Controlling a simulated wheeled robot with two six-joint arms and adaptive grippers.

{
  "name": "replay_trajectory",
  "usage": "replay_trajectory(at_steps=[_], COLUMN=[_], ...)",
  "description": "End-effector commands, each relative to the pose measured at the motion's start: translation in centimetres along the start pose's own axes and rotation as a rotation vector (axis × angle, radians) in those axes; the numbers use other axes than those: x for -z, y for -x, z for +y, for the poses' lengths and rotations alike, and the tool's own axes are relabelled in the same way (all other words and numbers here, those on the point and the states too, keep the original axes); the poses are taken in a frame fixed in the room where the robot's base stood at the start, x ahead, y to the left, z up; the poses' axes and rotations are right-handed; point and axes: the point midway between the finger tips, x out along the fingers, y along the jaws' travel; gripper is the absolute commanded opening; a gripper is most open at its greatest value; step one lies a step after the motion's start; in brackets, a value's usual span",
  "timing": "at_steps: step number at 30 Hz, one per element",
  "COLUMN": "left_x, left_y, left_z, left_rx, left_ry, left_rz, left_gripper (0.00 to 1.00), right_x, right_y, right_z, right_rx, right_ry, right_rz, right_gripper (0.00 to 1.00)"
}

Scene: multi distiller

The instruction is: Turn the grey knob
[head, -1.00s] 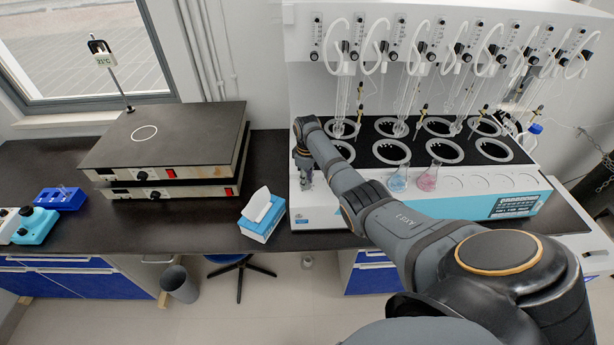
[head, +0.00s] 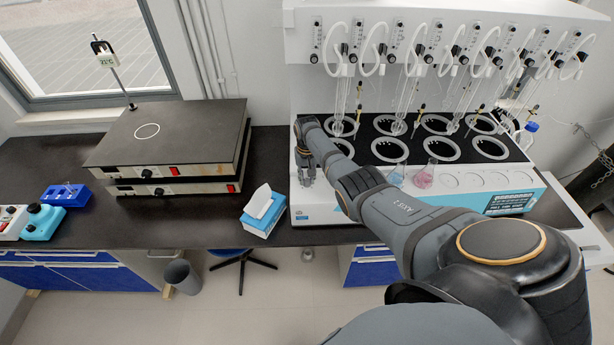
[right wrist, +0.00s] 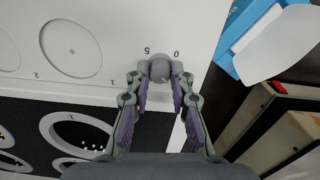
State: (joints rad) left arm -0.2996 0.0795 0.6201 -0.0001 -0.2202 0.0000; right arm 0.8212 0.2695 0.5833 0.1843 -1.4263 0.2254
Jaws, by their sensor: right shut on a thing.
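The grey knob (right wrist: 161,68) is small and round and sits on the white front panel of the distiller (right wrist: 120,30), by printed marks "0" and "5". My right gripper (right wrist: 161,76) has its two fingers on either side of the knob, shut on it. In the head view my right gripper (head: 307,178) is at the left end of the distiller (head: 322,212), pointing down at its front panel. The knob cannot be made out there behind the gripper. My left gripper is in neither view.
A tissue box (head: 262,212) lies just left of the distiller. Stacked hotplates (head: 170,150) stand further left.

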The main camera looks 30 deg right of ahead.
Motion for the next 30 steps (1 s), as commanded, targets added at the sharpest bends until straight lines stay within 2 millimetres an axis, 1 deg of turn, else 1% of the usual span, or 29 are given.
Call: replay_trajectory(at_steps=[1,9,30], left_x=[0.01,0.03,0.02], left_y=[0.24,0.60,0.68], left_z=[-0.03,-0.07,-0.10], left_rx=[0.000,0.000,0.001], left_ry=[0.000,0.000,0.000], left_rz=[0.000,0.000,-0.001], left_gripper=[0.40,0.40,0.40], right_x=[0.14,0.15,0.18], right_y=[0.29,0.21,0.17], right_z=[-0.03,-0.03,-0.01], right_rx=[0.001,0.002,0.003], right_ry=[-0.041,-0.298,-0.958], right_rz=[0.004,0.004,0.004], right_gripper=[0.00,0.00,0.00])
